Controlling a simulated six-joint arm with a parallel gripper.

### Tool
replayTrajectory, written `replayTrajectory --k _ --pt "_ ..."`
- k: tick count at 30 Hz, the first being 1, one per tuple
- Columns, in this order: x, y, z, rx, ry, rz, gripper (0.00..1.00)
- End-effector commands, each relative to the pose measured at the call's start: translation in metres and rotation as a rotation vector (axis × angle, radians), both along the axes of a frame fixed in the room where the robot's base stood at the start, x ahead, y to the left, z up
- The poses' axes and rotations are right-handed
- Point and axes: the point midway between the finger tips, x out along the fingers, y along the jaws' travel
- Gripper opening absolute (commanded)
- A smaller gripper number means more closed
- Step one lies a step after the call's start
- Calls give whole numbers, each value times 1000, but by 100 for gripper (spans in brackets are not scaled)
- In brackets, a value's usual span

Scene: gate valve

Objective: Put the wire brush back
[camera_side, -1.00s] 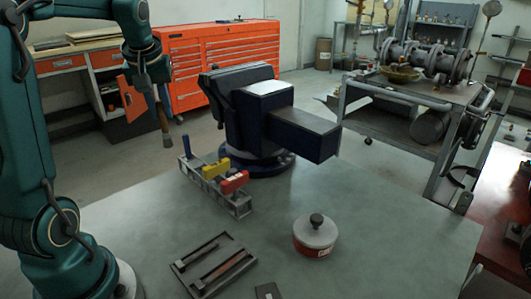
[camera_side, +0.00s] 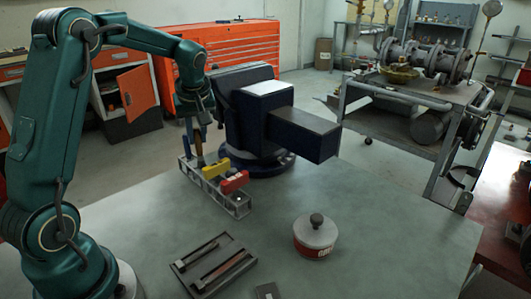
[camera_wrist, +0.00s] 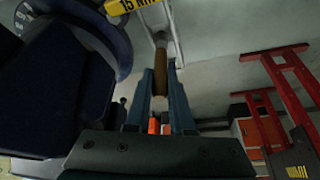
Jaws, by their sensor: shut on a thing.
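The wire brush (camera_side: 198,142) hangs upright under my gripper (camera_side: 197,120) in the side view, with its brown handle in the jaws. In the wrist view my gripper (camera_wrist: 162,105) is shut on the wooden handle of the brush (camera_wrist: 160,72). The brush is at the far left end of the grey tool rack (camera_side: 240,207), beside a blue-handled tool. I cannot tell whether its lower end is inside a rack slot or just above it. The rack also holds a yellow tool (camera_side: 215,170) and a red tool (camera_side: 235,182).
A dark blue vise (camera_side: 300,130) stands close to the right of the rack and fills the left of the wrist view.

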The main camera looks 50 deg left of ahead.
Motion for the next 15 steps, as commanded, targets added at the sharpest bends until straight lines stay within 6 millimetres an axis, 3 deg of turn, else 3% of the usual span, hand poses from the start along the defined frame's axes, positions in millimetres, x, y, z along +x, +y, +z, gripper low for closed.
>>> replayTrajectory --k 9,15 --pt "1 -1 -38 -1 4 -2 0" --pt "1 -1 -41 1 0 -1 0"
